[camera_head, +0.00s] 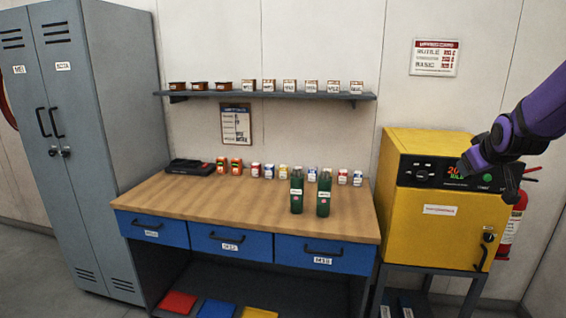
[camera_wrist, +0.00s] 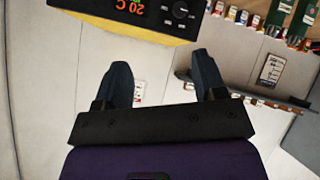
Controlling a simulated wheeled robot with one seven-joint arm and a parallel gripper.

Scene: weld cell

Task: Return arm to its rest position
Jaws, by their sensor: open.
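My purple arm reaches in from the right edge of the head view. My gripper (camera_head: 487,178) is in front of the upper front of the yellow oven (camera_head: 435,238), near its control panel; whether it touches the panel cannot be told. In the wrist view my gripper (camera_wrist: 162,80) shows two dark fingers spread apart with nothing between them. The oven's panel (camera_wrist: 155,12) appears upside down at the top of the wrist view, beyond the fingers. Part of the panel is hidden by my gripper in the head view.
A wooden workbench (camera_head: 200,205) with blue drawers holds several cans and two green bottles (camera_head: 323,195). A shelf (camera_head: 270,96) with small containers hangs above. Grey lockers (camera_head: 110,150) stand left. A red fire extinguisher (camera_head: 513,225) is beside the oven. The wall behind is mostly bare.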

